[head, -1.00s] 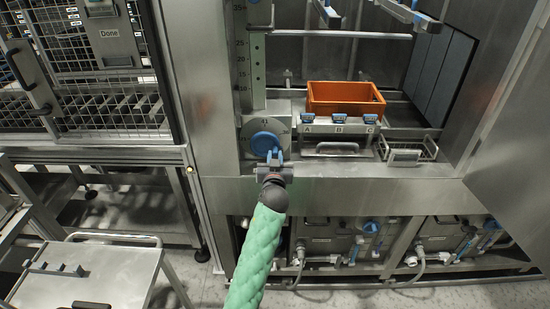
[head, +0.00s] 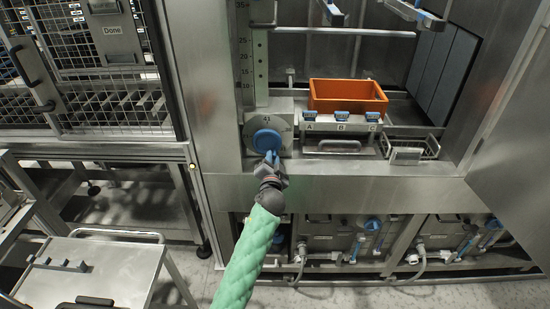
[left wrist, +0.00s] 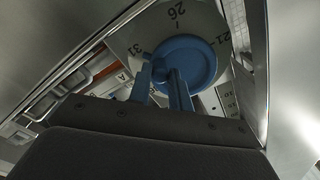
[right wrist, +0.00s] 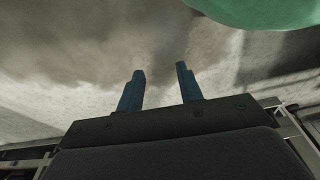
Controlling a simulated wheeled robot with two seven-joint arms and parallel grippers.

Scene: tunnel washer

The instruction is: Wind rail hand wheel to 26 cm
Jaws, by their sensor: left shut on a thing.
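The blue round hand wheel (head: 266,141) sits on a grey numbered dial plate (head: 284,112) at the foot of the vertical scale (head: 260,60). My left gripper (head: 270,160) is at the wheel's lower edge, shut on its handle, which the fingers largely hide. In the left wrist view the blue wheel (left wrist: 190,60) is close in front of the fingers, and the dial shows 31, 26 and 21 around it. In the head view the dial figures are too small to read surely. My right gripper (right wrist: 160,85) shows only in its wrist view, open and empty.
An orange crate (head: 347,96) stands right of the wheel, behind several blue-topped clips marked A, B and C. A wire basket (head: 410,148) is farther right. A steel cart (head: 90,270) stands at lower left, and a mesh door (head: 90,60) is at upper left.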

